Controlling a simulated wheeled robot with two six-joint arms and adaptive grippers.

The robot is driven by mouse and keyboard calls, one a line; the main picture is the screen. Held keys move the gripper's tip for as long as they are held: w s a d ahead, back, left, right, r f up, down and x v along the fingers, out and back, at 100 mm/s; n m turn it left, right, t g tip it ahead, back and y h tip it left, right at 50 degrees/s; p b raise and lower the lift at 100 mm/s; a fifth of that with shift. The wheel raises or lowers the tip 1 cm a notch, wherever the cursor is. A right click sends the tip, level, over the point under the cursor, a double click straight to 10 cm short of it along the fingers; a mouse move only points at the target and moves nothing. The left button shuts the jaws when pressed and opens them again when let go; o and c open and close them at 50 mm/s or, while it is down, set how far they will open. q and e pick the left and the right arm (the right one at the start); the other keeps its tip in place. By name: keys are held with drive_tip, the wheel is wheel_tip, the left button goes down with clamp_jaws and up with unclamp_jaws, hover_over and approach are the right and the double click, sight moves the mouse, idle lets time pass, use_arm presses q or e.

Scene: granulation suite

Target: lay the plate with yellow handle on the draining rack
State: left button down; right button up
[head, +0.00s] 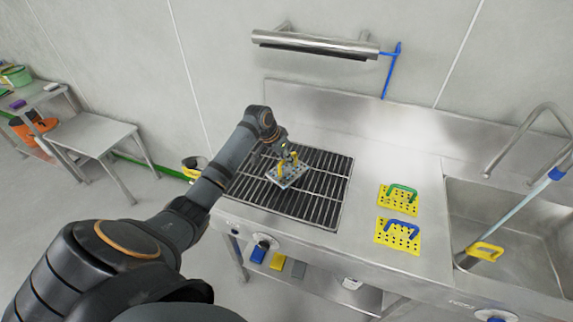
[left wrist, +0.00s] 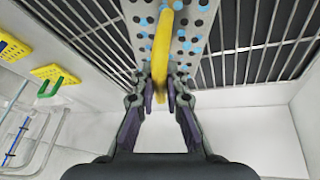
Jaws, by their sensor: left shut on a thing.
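The plate with yellow handle (head: 286,175) is a grey perforated plate at the draining rack (head: 330,189), a dark slatted grate set in the steel counter. In the left wrist view the plate (left wrist: 190,42) shows holes, some of them blue, and its yellow handle (left wrist: 162,45) runs between my fingers. My left gripper (head: 288,157) is shut on the yellow handle; it also shows in the left wrist view (left wrist: 159,92). The plate is over the slats; whether it touches them I cannot tell. My right gripper is not in view.
Two yellow perforated plates lie right of the rack, one with a green handle (head: 398,199), one with a blue handle (head: 397,236). Bare counter lies between rack and yellow plates.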

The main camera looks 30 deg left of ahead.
sight(289, 170)
use_arm(q)
wheel_tip(289, 170, down, 3)
drive_tip(key=shift+a+f+p, duration=0.1)
drive_tip(key=shift+a+p, duration=0.05)
drive_tip(key=shift+p, duration=0.65)
drive_tip(key=shift+f, duration=0.1)
drive_tip(key=c, duration=1.4)
unclamp_jaws()
drive_tip(key=b+v, duration=0.2)
drive_tip(key=v, duration=1)
